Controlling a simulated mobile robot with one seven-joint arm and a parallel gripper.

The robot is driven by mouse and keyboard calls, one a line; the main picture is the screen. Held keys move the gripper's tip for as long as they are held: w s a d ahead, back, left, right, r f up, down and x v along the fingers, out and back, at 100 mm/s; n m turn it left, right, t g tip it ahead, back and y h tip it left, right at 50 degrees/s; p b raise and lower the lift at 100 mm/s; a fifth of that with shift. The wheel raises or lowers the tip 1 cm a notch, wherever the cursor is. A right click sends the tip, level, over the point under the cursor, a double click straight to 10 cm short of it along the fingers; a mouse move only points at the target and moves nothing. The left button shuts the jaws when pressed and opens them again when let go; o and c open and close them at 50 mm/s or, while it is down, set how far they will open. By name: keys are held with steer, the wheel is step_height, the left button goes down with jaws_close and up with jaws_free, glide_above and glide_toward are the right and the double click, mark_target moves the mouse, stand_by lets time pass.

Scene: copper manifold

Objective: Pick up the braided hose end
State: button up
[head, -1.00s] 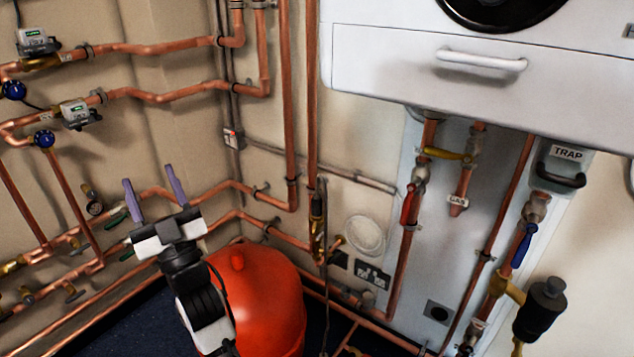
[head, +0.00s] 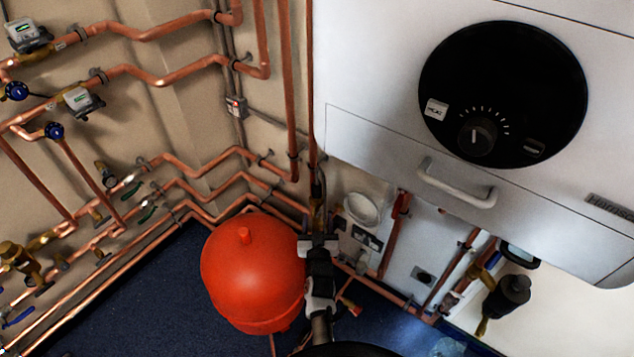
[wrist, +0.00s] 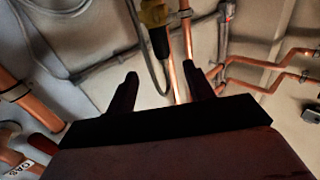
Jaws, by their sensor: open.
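My gripper (wrist: 160,74) is open, and its two dark fingers point up in the wrist view with nothing held between them. Beyond the fingertips hangs a brass fitting (wrist: 155,12) with a dark sleeve (wrist: 159,42) below it. A thin grey hose (wrist: 140,48) loops down beside the fitting; I cannot clearly tell its braid or its end. In the head view my gripper (head: 318,241) is just right of the red vessel, in front of the wall pipes. The brass fitting (head: 316,207) shows above it. The gripper partly hides what lies behind.
The red vessel (head: 250,270) stands close left of my arm. The white boiler (head: 380,140) with a handle (head: 457,185) overhangs on the right. Copper pipes (head: 291,110) run along the walls. Blue floor (head: 150,300) is open at left.

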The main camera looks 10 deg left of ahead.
mark_target(316, 190)
steer(key=b+x, duration=0.3)
steer(key=x, duration=0.3)
steer(key=shift+w+a+f+b, duration=0.2)
steer(key=shift+w+a+b, duration=0.05)
steer(key=shift+w+b, duration=0.1)
steer(key=shift+w+a+r+b, duration=0.1)
steer(key=shift+w+r+b, duration=0.2)
steer(key=shift+w, duration=0.3)
steer(key=shift+b+x, duration=0.8)
steer(key=shift+x, duration=1.75)
steer(key=shift+r, duration=0.15)
steer(key=shift+c, duration=0.4)
steer(key=c, duration=1)
steer(key=shift+r, duration=0.15)
steer(key=shift+c, duration=0.2)
step_height(316, 190, up, 20)
